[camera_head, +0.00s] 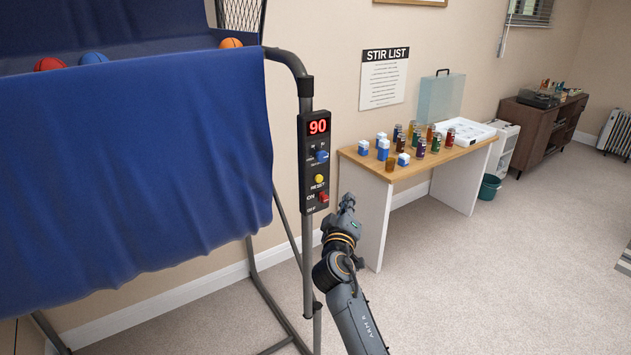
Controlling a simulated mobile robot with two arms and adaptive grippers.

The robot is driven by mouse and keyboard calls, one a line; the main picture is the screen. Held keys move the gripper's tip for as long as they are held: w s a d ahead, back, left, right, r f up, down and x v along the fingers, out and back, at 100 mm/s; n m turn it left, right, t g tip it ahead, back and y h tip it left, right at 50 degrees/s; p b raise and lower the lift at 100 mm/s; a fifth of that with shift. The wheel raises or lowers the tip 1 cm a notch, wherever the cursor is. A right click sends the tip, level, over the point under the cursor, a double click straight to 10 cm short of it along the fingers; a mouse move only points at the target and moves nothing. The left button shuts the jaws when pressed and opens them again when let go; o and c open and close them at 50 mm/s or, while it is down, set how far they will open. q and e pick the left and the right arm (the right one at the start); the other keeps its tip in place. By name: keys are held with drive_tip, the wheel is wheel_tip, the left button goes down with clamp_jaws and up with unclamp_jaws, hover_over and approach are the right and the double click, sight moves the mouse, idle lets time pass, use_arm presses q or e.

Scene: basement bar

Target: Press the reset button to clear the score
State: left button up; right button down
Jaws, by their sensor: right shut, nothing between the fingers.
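The black control box (314,163) is fixed to the grey post of a basketball arcade frame. Its red display (318,127) reads 90. Below are a blue knob (322,156), the round yellow reset button (319,179) with the word RESET under it, and a red switch (323,197) marked ON. My right gripper (348,201) is shut and empty. In the picture it is just right of the box's lower end, a little lower than the yellow button and apart from it. My left gripper is not in view.
A blue cloth (130,180) hangs from the arcade frame at left, with several balls above it. A wooden-topped table (425,161) with bottles and small boxes stands to the right, behind my right arm.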

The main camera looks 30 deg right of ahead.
sight(319, 179)
drive_tip(key=w+b, duration=0.1)
drive_tip(key=w, duration=0.2)
drive_tip(key=w+b, duration=0.2)
drive_tip(key=w, duration=0.1)
drive_tip(key=w+b, duration=0.2)
drive_tip(key=w, duration=0.1)
drive_tip(key=shift+a, duration=0.35)
drive_tip(key=shift+s, duration=0.1)
idle(1.1)
drive_tip(key=shift+w+b, duration=0.45)
drive_tip(key=shift+b, duration=0.15)
